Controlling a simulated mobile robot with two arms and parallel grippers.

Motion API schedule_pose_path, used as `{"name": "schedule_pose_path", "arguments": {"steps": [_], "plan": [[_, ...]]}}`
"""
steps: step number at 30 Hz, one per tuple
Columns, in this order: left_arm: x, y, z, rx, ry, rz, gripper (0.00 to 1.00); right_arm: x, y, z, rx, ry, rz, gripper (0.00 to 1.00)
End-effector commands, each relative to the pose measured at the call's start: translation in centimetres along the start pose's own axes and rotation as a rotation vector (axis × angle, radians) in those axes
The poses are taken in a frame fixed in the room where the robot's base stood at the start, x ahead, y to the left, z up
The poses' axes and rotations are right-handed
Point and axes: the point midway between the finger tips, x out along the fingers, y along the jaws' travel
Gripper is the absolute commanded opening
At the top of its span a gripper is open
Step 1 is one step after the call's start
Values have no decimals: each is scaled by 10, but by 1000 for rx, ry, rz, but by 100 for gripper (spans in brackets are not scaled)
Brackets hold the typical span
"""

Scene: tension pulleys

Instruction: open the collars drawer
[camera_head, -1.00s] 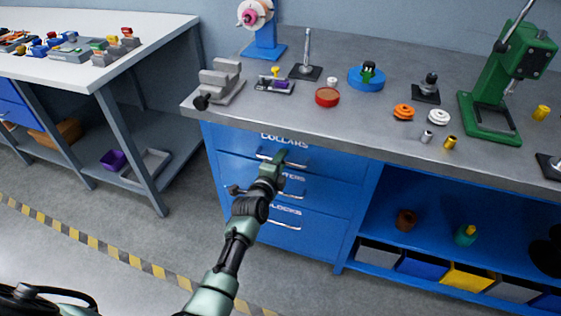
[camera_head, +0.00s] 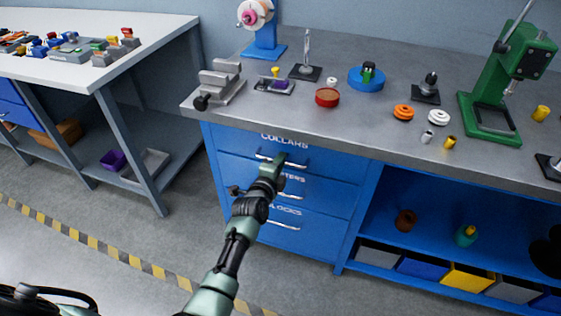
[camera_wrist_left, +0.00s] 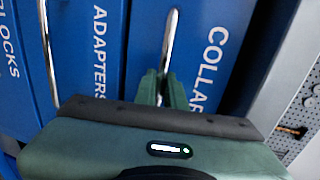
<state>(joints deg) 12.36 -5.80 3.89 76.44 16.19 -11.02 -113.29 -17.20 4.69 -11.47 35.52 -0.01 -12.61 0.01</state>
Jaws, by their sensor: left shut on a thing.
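The collars drawer (camera_head: 335,162) is the top one in the blue cabinet, under its white "COLLARS" label. Its front looks flush or nearly flush with the cabinet. Its silver bar handle (camera_head: 298,164) is partly hidden by my left gripper (camera_head: 280,158). In the left wrist view, the green fingers of my left gripper (camera_wrist_left: 162,88) are shut on the drawer's handle (camera_wrist_left: 171,38), beside the label on the drawer front (camera_wrist_left: 200,40). My right gripper is not in view.
The adapters drawer (camera_head: 335,193) and a lower drawer (camera_head: 315,231) sit below, with bar handles. The grey benchtop (camera_head: 290,118) above holds a vise (camera_head: 219,84), a red dish (camera_head: 327,97) and a green press (camera_head: 500,100). The floor left of the cabinet is clear.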

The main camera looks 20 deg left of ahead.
Motion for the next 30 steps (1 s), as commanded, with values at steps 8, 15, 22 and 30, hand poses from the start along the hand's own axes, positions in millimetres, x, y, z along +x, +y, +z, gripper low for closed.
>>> {"name": "schedule_pose_path", "arguments": {"steps": [8, 15, 22, 30], "plan": [[0, 1, 0, 0, 0, 2, 0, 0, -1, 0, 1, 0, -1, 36], [0, 1, 0, 0, 0, 2, 0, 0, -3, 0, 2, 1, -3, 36], [0, 1, 0, 0, 0, 3, 0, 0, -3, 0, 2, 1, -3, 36], [-17, 3, 0, 2, 1, 5, 0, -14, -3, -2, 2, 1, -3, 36]]}}
